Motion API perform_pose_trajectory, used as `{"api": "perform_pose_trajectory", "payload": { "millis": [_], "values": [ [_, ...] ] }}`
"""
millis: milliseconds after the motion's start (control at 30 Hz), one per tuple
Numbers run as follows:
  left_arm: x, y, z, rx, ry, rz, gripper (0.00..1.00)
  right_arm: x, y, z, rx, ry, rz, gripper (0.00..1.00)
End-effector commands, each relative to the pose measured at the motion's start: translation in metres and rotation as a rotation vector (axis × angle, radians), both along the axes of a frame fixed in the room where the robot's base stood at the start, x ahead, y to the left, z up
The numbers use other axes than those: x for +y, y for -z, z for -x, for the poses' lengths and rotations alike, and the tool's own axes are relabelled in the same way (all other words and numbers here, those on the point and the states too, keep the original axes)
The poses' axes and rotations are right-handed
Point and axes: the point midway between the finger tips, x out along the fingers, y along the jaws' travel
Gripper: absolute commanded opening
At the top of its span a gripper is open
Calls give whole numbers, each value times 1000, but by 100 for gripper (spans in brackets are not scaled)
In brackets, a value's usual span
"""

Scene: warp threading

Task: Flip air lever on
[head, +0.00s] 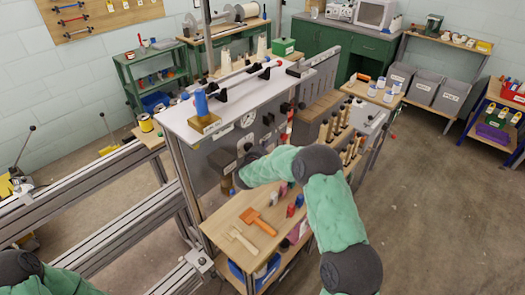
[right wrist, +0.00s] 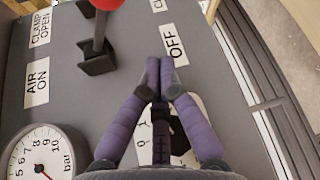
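In the right wrist view, the air lever has a red ball (right wrist: 107,4) at the top edge on a short stem above a black base (right wrist: 97,55). An AIR ON label (right wrist: 37,83) is left of the base and an OFF label (right wrist: 174,45) right of it. The stem's exact lean is hard to judge. My right gripper (right wrist: 160,65) has its purple fingertips together, with nothing seen between them, over the panel just below OFF, apart from the lever. In the head view, my right gripper (head: 238,180) is small at the panel's front. My left gripper is outside the view.
A CLAMP OPEN label (right wrist: 40,27) and a pressure gauge (right wrist: 40,152) are on the same grey panel. In the head view, the wooden shelf (head: 222,222) below holds an orange tool (head: 258,220) and a pale wooden tool (head: 242,239). Metal rails (head: 110,215) run at left.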

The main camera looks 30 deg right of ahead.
Motion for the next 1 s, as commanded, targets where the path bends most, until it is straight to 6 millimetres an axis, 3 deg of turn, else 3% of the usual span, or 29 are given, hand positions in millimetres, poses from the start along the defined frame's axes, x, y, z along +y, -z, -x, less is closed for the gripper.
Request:
{"api": "perform_pose_trajectory", "payload": {
  "millis": [300, 633, 1000],
  "values": [
    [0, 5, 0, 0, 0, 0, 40, -30, 11, -32, 0, 2, 0, 0],
    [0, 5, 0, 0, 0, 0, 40, -45, -7, -5, 0, 2, 1, 0],
    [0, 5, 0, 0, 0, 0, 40, -47, -9, 0, 0, 0, 0, 0]
  ]
}}
